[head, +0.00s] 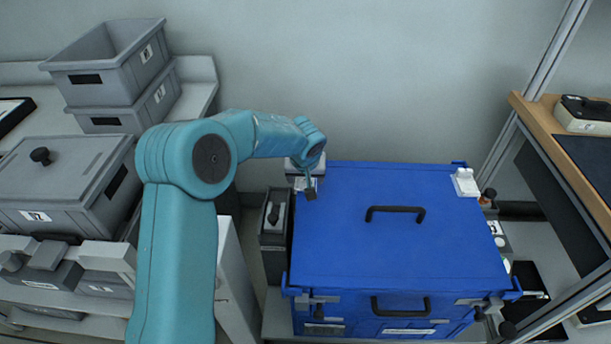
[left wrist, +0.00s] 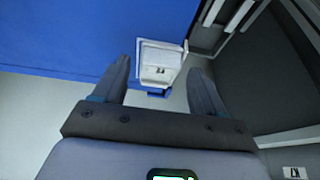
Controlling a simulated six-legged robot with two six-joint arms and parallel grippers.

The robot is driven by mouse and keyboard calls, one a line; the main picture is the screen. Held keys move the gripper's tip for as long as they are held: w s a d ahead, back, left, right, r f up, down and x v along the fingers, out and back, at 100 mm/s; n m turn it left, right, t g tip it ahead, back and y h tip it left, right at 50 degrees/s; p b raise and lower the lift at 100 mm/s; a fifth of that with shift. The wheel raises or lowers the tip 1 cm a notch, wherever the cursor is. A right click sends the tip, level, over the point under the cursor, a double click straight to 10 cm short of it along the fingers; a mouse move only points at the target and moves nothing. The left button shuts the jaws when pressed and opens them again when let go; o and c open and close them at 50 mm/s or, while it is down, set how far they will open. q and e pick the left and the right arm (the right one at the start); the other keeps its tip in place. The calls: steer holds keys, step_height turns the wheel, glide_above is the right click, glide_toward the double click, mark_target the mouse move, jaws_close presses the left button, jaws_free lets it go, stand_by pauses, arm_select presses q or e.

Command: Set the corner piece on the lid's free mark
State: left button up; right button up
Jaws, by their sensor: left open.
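A large blue crate with a flat blue lid (head: 352,250) and black handles stands at the centre. A white corner piece (left wrist: 158,65) sits at the lid's back-left corner; in the head view it is mostly hidden by my gripper. A second white corner piece (head: 466,184) sits at the back-right corner. My left gripper (head: 308,190) is over the back-left corner. In the left wrist view its open fingers (left wrist: 160,68) stand either side of the first piece, with gaps showing. I cannot make out a free mark. My right gripper is out of view.
Grey bins (head: 110,65) and a lidded grey bin (head: 60,185) stand on the left shelving. A narrow dark container (head: 275,235) is beside the crate's left side. A metal frame and a wooden-edged shelf (head: 545,125) bound the right. Most of the lid is clear around its handle.

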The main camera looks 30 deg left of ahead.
arm_select(q)
steer(key=shift+r+p, duration=0.65)
steer(key=shift+r, duration=0.2)
steer(key=v, duration=1.1)
steer(key=shift+s, duration=0.25)
steer(key=shift+d+r, duration=0.1)
steer(key=shift+d, duration=0.05)
